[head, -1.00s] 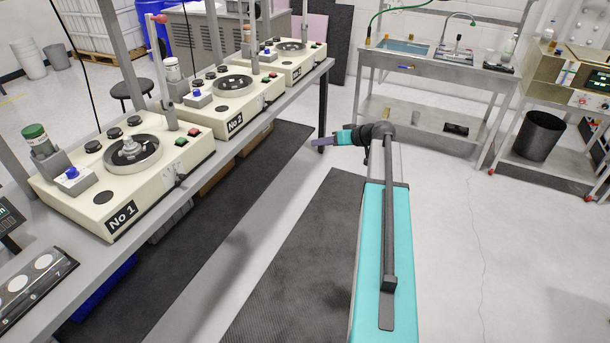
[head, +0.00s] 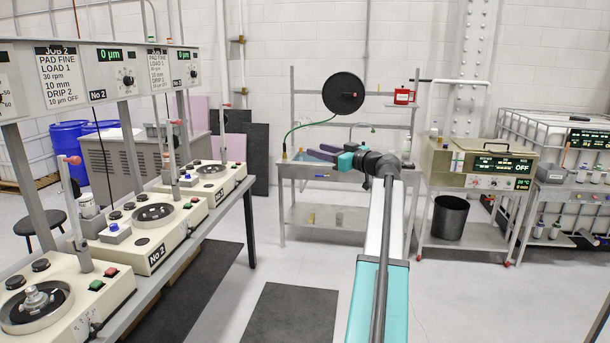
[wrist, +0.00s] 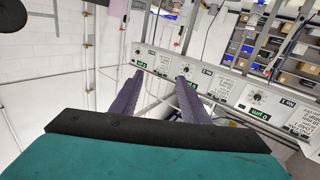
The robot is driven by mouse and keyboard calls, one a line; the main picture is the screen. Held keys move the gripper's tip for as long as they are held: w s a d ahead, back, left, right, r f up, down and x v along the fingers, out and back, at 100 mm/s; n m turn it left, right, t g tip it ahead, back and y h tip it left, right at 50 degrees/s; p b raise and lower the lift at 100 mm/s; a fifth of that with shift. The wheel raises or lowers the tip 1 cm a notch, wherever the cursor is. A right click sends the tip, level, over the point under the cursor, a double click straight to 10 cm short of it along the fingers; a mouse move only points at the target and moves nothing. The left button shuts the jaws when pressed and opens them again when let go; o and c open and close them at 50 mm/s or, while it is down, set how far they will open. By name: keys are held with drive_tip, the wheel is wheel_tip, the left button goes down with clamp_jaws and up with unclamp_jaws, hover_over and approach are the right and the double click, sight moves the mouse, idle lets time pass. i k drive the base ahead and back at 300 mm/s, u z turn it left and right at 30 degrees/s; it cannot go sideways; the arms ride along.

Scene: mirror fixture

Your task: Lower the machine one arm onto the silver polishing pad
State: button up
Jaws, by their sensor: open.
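Machine one (head: 98,293) is the nearest cream machine at the lower left, cut off by the picture edge. Its round dark dish (head: 18,318) holds a silver piece (head: 40,298) at the centre; whether this is the silver pad I cannot tell. Machine one's arm (head: 74,212) stands upright beside the dish, with a pinkish-red knob on top. My gripper (head: 318,152) is held out ahead, far to the right of machine one, its fingers pointing left. In the wrist view my gripper (wrist: 155,88) shows two purple fingers apart with nothing between them.
Machine No 2 (head: 150,245) and a third machine (head: 225,185) stand farther along the bench. Control panels (head: 110,75) hang above. A sink table (head: 330,217), a bin (head: 451,216) and an oven-like box (head: 480,162) are ahead. Floor around the dark mat (head: 290,315) is clear.

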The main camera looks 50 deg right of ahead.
sight(71, 191)
drive_tip(key=u, duration=0.85)
drive_tip(key=i, duration=0.5)
drive_tip(key=u, duration=0.4)
